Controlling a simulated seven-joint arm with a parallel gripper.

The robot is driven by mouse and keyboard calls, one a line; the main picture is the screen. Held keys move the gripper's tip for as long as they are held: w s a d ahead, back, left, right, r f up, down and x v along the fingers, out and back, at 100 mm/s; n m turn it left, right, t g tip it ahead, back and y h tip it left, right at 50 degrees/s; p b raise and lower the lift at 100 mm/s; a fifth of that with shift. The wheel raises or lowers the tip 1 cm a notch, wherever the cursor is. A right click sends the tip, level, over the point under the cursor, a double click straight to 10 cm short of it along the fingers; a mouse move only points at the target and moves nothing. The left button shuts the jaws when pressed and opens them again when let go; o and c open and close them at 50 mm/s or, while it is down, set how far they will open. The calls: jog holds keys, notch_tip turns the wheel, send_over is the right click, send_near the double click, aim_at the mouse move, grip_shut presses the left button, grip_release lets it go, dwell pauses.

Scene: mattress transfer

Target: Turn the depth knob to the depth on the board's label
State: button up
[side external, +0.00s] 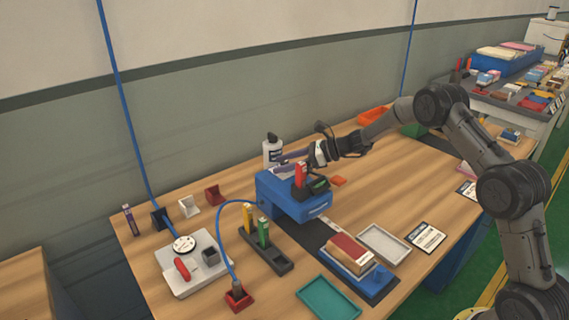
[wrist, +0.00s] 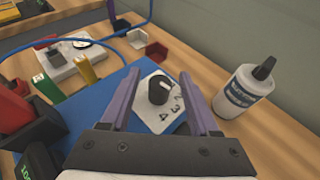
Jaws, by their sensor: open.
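The blue machine (side external: 290,196) stands on the wooden bench. In the wrist view the black depth knob (wrist: 158,91) sits on a white dial plate (wrist: 150,113) on its blue top. The numbers 2, 3 and 4 show beside the knob; a pale mark is on the knob's upper right edge. My gripper (wrist: 160,75) is open, with its purple fingers on either side of the knob and gaps to both. The red board (side external: 348,249) carries a pale label, too small to read.
A white bottle (side external: 272,151) stands close behind the machine, right of my fingers in the wrist view (wrist: 242,92). A red-handled tool in a black holder (side external: 313,187) is on the machine's near side. A teal tray (side external: 328,298) and a grey tray (side external: 384,243) lie in front.

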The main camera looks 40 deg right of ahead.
jog(key=v, duration=1.4)
jog(key=shift+a, duration=0.1)
